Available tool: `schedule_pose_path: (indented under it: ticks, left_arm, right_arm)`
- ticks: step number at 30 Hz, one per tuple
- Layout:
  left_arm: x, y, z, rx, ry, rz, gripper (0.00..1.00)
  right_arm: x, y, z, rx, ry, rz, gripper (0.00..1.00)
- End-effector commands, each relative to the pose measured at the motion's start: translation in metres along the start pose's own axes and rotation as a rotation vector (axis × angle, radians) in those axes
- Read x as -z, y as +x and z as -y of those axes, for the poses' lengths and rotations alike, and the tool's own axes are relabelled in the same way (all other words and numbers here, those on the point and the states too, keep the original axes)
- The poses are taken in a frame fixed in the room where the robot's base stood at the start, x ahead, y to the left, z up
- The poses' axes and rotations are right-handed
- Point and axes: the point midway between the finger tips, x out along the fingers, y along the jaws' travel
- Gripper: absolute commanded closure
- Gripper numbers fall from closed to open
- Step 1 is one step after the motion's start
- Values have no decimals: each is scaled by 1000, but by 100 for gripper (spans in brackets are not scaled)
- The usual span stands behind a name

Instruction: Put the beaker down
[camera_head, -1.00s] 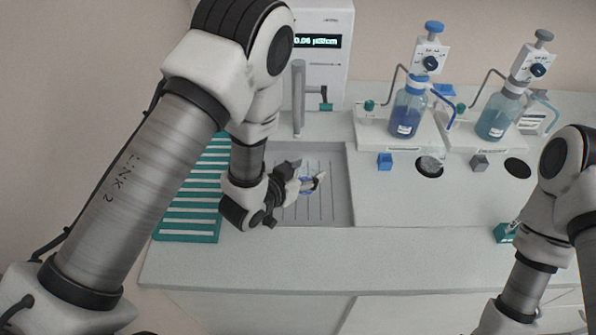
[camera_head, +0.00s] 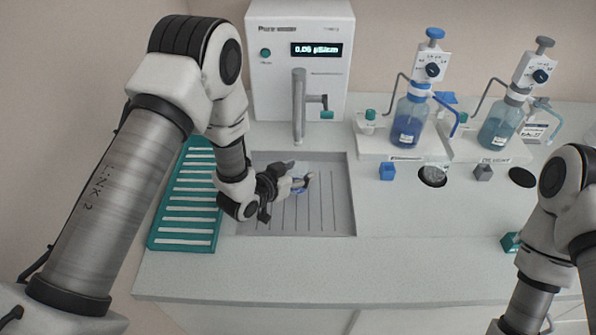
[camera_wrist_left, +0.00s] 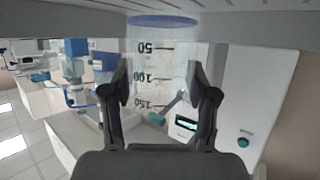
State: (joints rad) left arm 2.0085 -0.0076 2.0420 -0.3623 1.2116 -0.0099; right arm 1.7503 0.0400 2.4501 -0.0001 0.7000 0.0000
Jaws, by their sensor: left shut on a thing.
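The beaker is clear glass with black marks; it fills the middle of the left wrist view (camera_wrist_left: 160,65), where a blue disc shows at its upper end. In the head view it is faint and small (camera_head: 299,168), over the recessed ribbed sink (camera_head: 325,215). My left gripper (camera_head: 305,183) is shut on it; both fingers lie along its sides in the wrist view (camera_wrist_left: 162,95). I cannot tell whether the beaker touches the sink floor. My right gripper is out of view; only its arm shows at the right.
A white water unit (camera_head: 290,75) with a spout (camera_head: 299,105) stands behind the sink. A teal slotted rack (camera_head: 185,215) lies left. Two bottle dispensers, blue (camera_head: 408,122) and teal (camera_head: 497,122), stand right, near a glass vessel (camera_head: 432,176) in a hole.

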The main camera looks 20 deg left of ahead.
Motion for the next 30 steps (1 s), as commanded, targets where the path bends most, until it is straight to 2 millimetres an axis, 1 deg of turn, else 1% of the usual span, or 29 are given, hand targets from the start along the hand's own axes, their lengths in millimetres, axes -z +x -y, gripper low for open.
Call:
schedule_pose_path:
  ticks: [4, 8, 9, 10, 19, 23, 24, 25, 26, 29, 30]
  left_arm:
    - [-6, 2, 0, 0, 0, 0, 68]
    - [-5, 2, 0, 0, 0, 0, 68]
    - [-5, 2, 0, 0, 0, 0, 27]
    - [-5, 2, 0, 0, 0, 0, 17]
    - [-4, 2, 0, 0, 0, 0, 16]
    - [7, -3, 0, 0, 0, -1, 16]
    - [14, -6, 0, 0, 1, -2, 16]
    - [6, -9, 1, 1, -2, 0, 16]
    - [3, -15, 1, 2, -3, 2, 16]
    - [3, -41, 1, 3, -5, 0, 16]
    - [2, -53, 1, 2, -6, -1, 16]
  right_arm:
    - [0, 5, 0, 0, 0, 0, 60]
    - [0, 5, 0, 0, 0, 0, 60]
    - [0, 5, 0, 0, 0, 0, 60]
    - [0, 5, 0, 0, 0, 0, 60]
    - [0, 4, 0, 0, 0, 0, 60]
    - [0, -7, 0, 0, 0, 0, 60]
    - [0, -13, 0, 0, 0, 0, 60]
    - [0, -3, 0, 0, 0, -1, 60]
    - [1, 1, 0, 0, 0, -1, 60]
    - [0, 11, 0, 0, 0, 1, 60]
    - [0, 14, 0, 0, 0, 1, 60]
